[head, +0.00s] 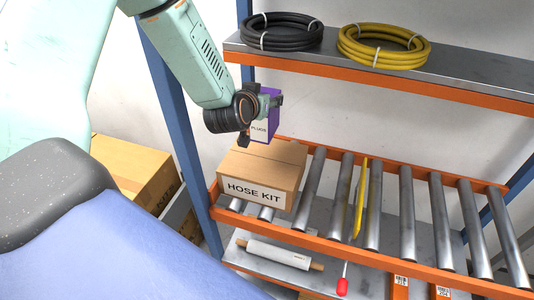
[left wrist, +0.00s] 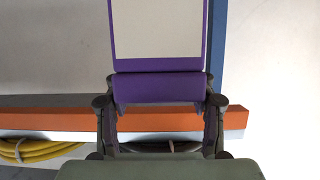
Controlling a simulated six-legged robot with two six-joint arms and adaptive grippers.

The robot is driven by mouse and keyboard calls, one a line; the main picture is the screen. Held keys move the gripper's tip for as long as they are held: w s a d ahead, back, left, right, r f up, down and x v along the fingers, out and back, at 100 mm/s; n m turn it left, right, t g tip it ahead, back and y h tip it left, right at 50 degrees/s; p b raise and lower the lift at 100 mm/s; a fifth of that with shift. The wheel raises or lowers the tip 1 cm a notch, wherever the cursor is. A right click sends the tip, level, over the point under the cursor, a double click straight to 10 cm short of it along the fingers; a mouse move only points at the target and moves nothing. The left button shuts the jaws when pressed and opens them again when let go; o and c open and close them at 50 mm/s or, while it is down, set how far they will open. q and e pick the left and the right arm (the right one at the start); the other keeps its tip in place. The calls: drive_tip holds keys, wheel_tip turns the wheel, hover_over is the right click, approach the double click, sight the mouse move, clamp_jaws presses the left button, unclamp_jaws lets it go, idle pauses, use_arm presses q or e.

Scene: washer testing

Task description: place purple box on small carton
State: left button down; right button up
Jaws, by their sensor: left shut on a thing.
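The purple box (head: 270,122) has a white label reading "PLUGS". My left gripper (head: 262,116) is shut on it and holds it just above the back part of the small carton. In the left wrist view the purple box (left wrist: 160,87) sits between the two fingers of my left gripper (left wrist: 160,105). The small carton (head: 262,172) is brown, labelled "HOSE KIT", and rests on the left end of the roller shelf. I cannot tell whether the purple box touches the carton's top. My right gripper is not in view.
The roller shelf (head: 405,215) is clear to the right except for a yellow strip (head: 360,200). An upper shelf (head: 480,92) holds a black hose coil (head: 281,31) and a yellow one (head: 384,46). A blue post (head: 180,130) stands left of the carton.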

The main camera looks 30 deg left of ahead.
sight(264, 127)
use_arm(q)
drive_tip(key=shift+w+a, duration=0.15)
drive_tip(key=shift+a+f, duration=0.1)
drive_tip(key=shift+f, duration=0.25)
drive_tip(key=f, duration=0.4)
drive_tip(key=shift+s+f, duration=0.2)
drive_tip(key=shift+s, duration=0.15)
drive_tip(key=shift+w+f, duration=0.1)
drive_tip(key=shift+f, duration=0.2)
wheel_tip(264, 127, down, 4)
